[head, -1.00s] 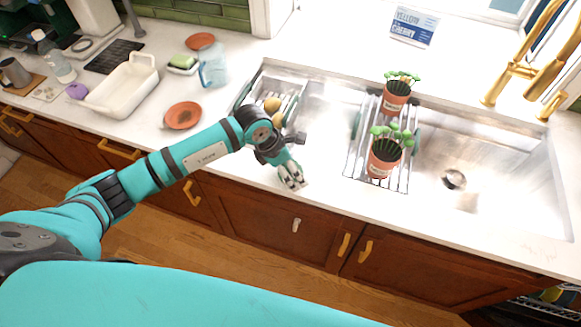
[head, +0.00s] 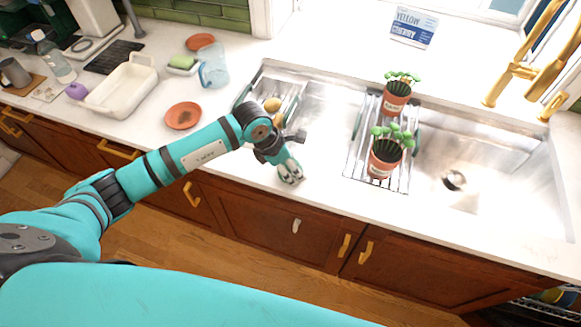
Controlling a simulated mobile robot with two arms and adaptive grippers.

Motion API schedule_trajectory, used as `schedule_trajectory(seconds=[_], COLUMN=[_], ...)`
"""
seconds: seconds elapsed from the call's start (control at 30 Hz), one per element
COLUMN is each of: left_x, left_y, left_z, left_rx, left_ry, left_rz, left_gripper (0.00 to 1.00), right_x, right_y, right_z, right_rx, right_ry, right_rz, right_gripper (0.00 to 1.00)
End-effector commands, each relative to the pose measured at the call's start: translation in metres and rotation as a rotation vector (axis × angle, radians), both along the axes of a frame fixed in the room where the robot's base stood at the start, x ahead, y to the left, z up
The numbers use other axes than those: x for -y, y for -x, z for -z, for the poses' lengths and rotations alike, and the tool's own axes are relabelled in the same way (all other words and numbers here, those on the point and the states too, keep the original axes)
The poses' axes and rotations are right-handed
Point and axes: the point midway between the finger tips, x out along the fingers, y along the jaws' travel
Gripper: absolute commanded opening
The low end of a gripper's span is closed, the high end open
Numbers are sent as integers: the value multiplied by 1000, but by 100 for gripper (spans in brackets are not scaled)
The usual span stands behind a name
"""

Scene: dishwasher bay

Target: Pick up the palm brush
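My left gripper (head: 290,177) is low over the front strip of counter, just left of the sink rack with the pots. Its fingers look close together, but they are small and pale against the bright counter, so I cannot tell whether they hold anything. No palm brush can be made out for sure. A rounded tan thing (head: 272,104) sits in the small rack at the sink's left end, behind my wrist; it may be the brush, but its bristles cannot be seen. My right gripper is not in view.
Two potted plants (head: 386,150) (head: 396,97) stand on a wire rack over the sink (head: 510,185). A white tray (head: 120,88), terracotta saucers (head: 183,115) (head: 200,42), a blue jug (head: 214,68), a green sponge (head: 182,62) and a purple item (head: 77,91) are on the left counter.

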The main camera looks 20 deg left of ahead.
Motion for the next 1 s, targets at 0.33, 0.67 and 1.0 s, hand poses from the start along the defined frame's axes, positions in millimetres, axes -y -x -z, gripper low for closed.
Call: schedule_trajectory(seconds=[0.33, 0.67, 1.0], left_x=[4, 19, 28], left_y=[23, 106, 154], left_z=[-27, -34, -43], left_rx=[2, 3, 2], left_ry=[-2, -1, -1], left_rz=[6, 6, 2], left_gripper=[28, 28, 28], right_x=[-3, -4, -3], right_y=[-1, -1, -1], right_z=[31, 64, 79], right_rx=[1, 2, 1], right_ry=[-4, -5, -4], right_rz=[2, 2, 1], right_gripper=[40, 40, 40])
